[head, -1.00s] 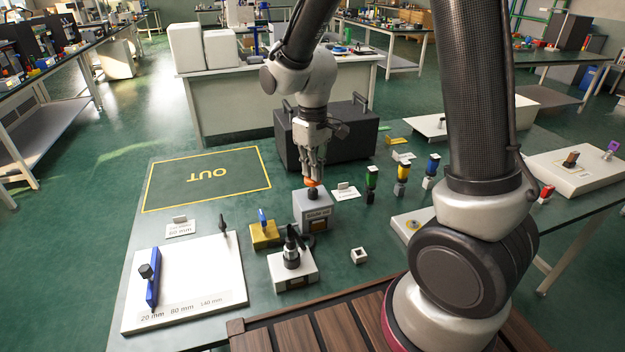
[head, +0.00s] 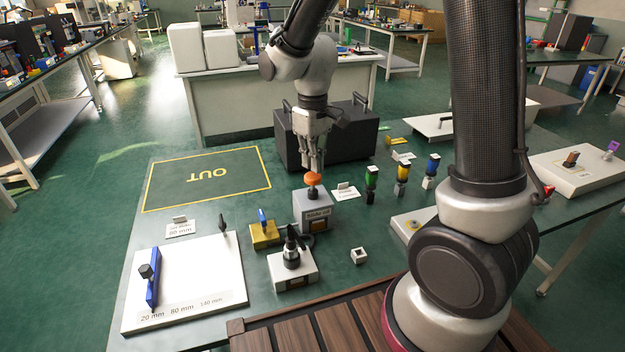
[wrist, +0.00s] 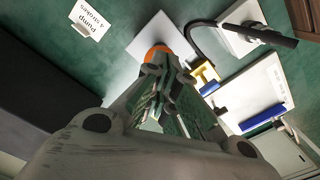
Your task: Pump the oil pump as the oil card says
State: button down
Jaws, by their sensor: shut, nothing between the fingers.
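The oil pump is a grey box (head: 313,212) labelled "Slide oil", with an orange knob (head: 313,179) on a short dark stem. My gripper (head: 316,168) is shut and empty, pointing down just over the knob; I cannot tell whether it touches. In the wrist view the orange knob (wrist: 158,52) shows partly behind my fingertips. The oil card (head: 345,191) is a small white sign right of the pump. In the wrist view the card (wrist: 88,20) appears to read "Pump 4 strokes", tilted and small.
A yellow block with a blue lever (head: 264,234) and a white-based black device (head: 292,265) stand close to the pump. A dark case (head: 340,140) is behind it. Coloured bottles (head: 402,178) stand right. The OUT area (head: 205,180) is bare.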

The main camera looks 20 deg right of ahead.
aim_at(313, 175)
jog(key=shift+f, duration=0.15)
jog(key=shift+f, duration=1.8)
jog(key=shift+r, duration=1.95)
jog(key=shift+r, duration=2.5)
